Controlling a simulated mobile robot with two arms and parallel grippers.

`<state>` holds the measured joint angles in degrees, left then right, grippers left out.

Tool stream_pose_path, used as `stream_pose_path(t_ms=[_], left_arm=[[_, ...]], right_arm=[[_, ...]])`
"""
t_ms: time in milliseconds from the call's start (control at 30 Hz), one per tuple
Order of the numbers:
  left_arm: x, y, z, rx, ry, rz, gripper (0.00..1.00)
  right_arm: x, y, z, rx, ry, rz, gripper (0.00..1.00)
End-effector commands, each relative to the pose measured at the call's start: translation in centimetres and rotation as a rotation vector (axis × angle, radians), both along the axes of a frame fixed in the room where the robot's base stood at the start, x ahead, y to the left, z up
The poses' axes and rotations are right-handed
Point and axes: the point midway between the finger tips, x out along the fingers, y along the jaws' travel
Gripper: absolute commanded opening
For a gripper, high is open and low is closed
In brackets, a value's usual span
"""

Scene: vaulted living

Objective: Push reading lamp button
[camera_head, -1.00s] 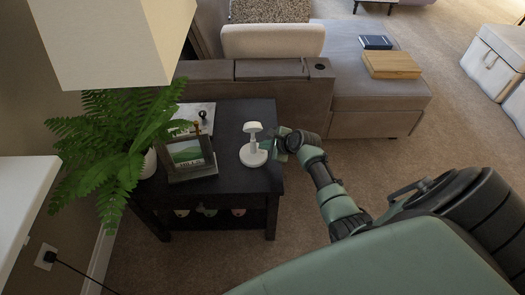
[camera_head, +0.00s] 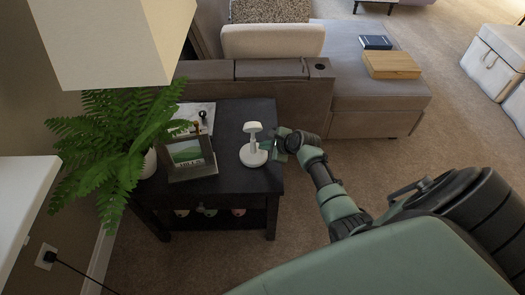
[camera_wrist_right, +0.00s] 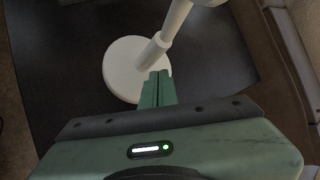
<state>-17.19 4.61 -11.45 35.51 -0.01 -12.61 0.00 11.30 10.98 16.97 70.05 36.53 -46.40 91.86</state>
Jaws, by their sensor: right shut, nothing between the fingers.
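A small white reading lamp (camera_head: 253,146) with a round base, a stem and a short head stands upright on a dark side table (camera_head: 238,183). Its base and stem also show in the right wrist view (camera_wrist_right: 122,68). No button can be made out on it. My right gripper (camera_head: 272,144) is at the right side of the lamp. In the right wrist view its fingertips (camera_wrist_right: 158,78) are closed together with nothing between them, pointing at the base near the foot of the stem. I cannot tell whether they touch it. My left gripper does not show.
A picture frame (camera_head: 190,156) and a fern (camera_head: 122,135) stand on the table left of the lamp. A large lampshade (camera_head: 115,45) hangs at the upper left. A grey sofa (camera_head: 285,100) stands behind the table. Open carpet (camera_head: 400,165) lies to the right.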

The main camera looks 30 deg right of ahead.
Motion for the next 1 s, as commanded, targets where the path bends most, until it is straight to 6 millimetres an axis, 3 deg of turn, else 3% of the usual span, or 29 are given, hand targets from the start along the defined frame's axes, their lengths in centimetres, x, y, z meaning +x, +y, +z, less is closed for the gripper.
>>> stream_pose_path(t_ms=[1000], left_arm=[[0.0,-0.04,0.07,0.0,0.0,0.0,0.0]], right_arm=[[-0.01,0.03,-0.75,0.001,0.001,0.0,0.0]])
